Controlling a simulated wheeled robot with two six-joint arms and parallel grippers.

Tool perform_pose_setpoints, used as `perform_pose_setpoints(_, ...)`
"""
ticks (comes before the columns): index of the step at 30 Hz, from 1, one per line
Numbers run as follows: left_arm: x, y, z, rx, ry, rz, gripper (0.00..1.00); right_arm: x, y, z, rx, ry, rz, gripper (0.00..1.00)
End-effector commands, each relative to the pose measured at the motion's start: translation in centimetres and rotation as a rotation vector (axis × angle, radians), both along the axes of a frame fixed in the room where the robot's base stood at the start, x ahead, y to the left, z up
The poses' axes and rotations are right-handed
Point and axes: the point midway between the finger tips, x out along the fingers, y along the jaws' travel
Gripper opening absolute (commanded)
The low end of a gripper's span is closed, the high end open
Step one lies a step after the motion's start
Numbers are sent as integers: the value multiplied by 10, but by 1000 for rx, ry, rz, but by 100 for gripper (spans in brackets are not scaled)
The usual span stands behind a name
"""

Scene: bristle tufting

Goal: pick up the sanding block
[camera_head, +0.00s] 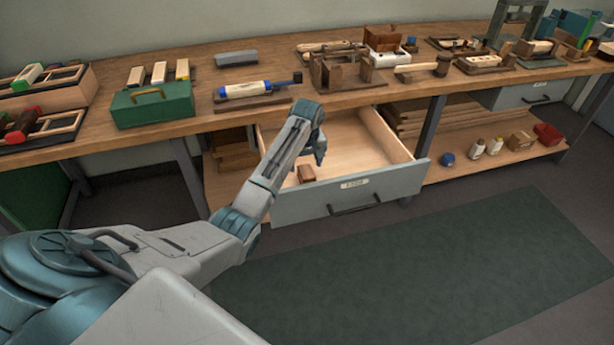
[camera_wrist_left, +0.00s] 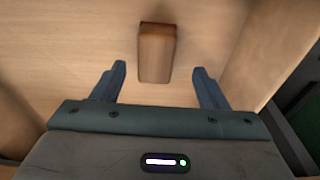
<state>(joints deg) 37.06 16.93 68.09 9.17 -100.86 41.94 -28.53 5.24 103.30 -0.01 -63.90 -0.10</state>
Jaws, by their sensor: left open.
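The sanding block is most likely the small brown block (camera_head: 306,173) lying in the open drawer (camera_head: 350,196), near its front left part. In the left wrist view the brown block (camera_wrist_left: 157,54) lies on the pale drawer floor, ahead of the fingertips and roughly centred between them. My left gripper (camera_head: 320,158) hangs over the open drawer, above the block and a little to its right in the head view. Its two fingers (camera_wrist_left: 160,76) are apart with nothing between them. My right gripper is in neither view.
The drawer's walls stand around the block, with its grey front panel facing me. The workbench (camera_head: 215,118) above holds a green toolbox (camera_head: 152,104), a grey box (camera_head: 236,58) and wooden fixtures. A lower shelf (camera_head: 500,160) with bottles is at right. The green floor mat (camera_head: 430,265) is clear.

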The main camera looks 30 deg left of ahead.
Motion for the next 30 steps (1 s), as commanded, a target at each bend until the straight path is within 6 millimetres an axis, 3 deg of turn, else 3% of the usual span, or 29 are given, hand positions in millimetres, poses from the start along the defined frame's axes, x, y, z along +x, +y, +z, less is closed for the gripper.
perform_pose_setpoints(12,8,3,-50,-1,1,-1,67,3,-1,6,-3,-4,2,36)
perform_pose_setpoints(20,9,3,-53,0,-1,-1,67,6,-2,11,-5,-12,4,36)
perform_pose_setpoints(28,9,3,-53,0,-1,-1,18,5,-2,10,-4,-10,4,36)
perform_pose_setpoints(30,9,3,-52,0,-1,-1,18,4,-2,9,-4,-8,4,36)
